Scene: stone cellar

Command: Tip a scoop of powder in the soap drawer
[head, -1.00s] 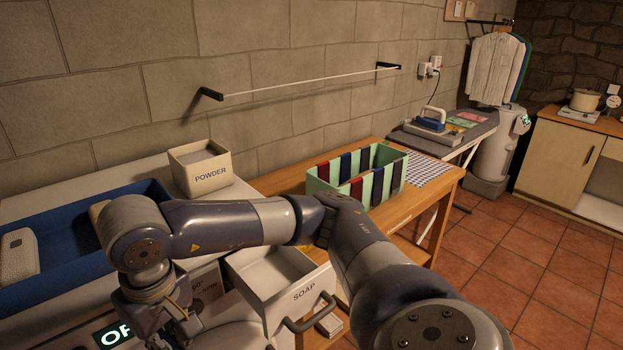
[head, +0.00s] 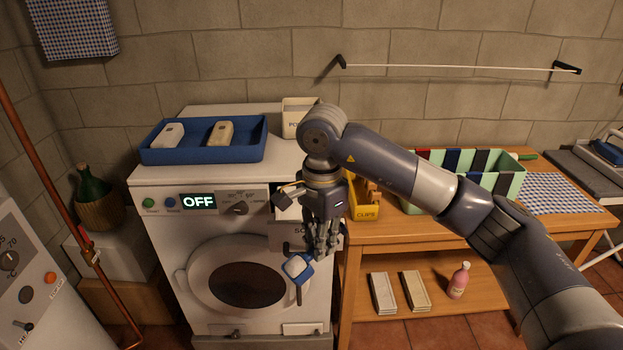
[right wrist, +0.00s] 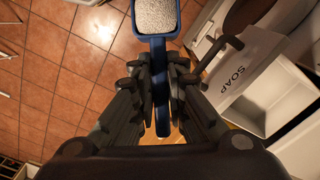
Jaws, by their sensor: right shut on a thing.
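My right gripper (head: 318,250) points down in front of the washing machine (head: 160,240). It is shut on the handle of a blue scoop (head: 298,268), which also shows in the right wrist view (right wrist: 157,38). Pale grainy powder (right wrist: 156,15) lies in its bowl. The soap drawer (right wrist: 248,95) stands pulled out to the right of the scoop in the right wrist view. In the head view the drawer (head: 287,212) is mostly hidden by my right arm. The powder box (head: 294,118) stands on the machine top, partly behind that arm. My left gripper is out of view.
A blue tray (head: 145,153) with two pale items lies on the machine top. The machine's display (head: 199,202) reads OFF. A yellow clips box (head: 366,213) and a green divided bin (head: 515,180) stand on the wooden table (head: 480,225) at right. Tiled floor lies below the scoop.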

